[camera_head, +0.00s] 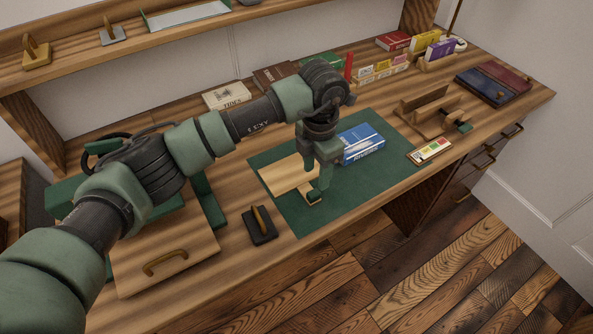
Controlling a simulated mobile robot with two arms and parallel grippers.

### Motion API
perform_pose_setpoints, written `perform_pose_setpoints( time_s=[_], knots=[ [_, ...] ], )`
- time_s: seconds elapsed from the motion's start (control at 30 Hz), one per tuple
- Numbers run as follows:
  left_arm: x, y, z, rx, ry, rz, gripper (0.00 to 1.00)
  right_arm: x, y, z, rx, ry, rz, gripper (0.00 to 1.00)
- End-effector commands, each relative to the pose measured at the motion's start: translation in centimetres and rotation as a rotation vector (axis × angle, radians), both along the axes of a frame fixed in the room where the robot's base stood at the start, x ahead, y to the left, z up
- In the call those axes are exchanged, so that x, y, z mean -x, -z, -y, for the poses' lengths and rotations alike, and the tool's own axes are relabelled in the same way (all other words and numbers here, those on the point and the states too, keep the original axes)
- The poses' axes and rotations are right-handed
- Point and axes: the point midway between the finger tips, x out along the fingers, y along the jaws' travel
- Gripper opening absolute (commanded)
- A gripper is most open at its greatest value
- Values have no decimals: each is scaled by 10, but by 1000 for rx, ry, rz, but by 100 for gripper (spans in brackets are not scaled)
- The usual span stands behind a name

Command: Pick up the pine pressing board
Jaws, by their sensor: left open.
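A pale wooden board, which looks like the pine pressing board (285,174), lies flat on the green mat (284,213), towards its left end. My left gripper (316,194) points down at the right end of this board. It is open, and its fingers cover part of that end. I cannot tell whether the fingers touch the board or straddle its edge. My right gripper is not in view.
A blue box (360,143) lies just right of my left gripper. A dark block with a brass handle (260,224) and a wooden panel with a brass handle (185,254) are to the left. Books and wooden holders (422,115) line the back and right. The mat's front is clear.

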Motion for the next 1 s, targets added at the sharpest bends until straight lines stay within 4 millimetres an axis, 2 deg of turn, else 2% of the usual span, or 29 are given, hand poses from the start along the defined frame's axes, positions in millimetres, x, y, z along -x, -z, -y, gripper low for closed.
perform_pose_setpoints(
  time_s=[0.33, 0.53, 0.67, 0.87, 0.97, 1.0],
  knots=[
    [2, 37, -3, -10, -1, -3, 45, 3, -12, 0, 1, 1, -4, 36],
    [3, 67, -3, -8, -1, -4, 45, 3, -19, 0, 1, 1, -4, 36],
    [3, 75, -3, -7, 0, -2, 45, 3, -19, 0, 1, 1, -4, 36],
    [2, 76, -3, -7, 1, 0, 45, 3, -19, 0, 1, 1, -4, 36],
    [2, 76, -3, -7, 1, 0, 20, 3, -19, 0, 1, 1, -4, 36],
    [2, 76, -3, -7, 0, 0, 9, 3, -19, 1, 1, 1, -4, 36]
  ],
)
